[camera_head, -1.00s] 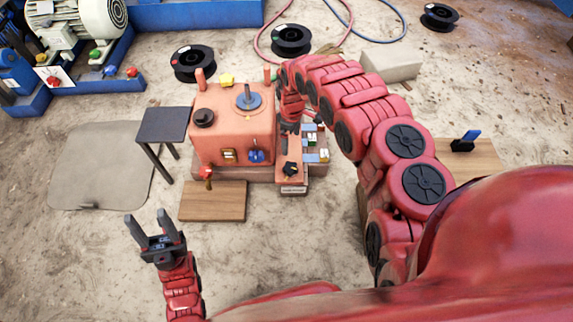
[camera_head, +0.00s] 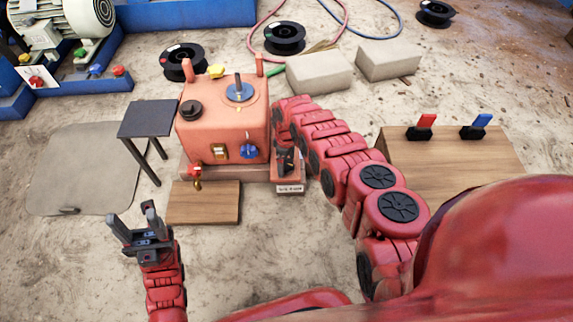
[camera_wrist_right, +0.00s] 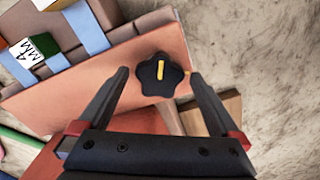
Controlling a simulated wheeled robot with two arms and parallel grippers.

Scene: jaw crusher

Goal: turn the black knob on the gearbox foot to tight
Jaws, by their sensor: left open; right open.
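The orange gearbox (camera_head: 222,125) stands in the middle of the head view. Its foot (camera_head: 288,187) juts forward at the right and carries a small label plate. The black knob (camera_wrist_right: 161,75) shows clearly in the right wrist view, lobed, with a yellow mark running nearly up and down. My right gripper (camera_wrist_right: 159,74) is open, with one finger on each side of the knob and a gap at both sides. In the head view my right gripper (camera_head: 287,158) is over the foot and mostly hides the knob. My left gripper (camera_head: 135,220) is open and empty, left of the wooden board.
A wooden board (camera_head: 204,203) lies in front of the gearbox and a dark small table (camera_head: 148,119) stands to its left. A red-handled valve (camera_head: 195,172) and a blue knob (camera_head: 249,151) are on the gearbox front. Two pale blocks (camera_head: 320,73) lie behind my right arm.

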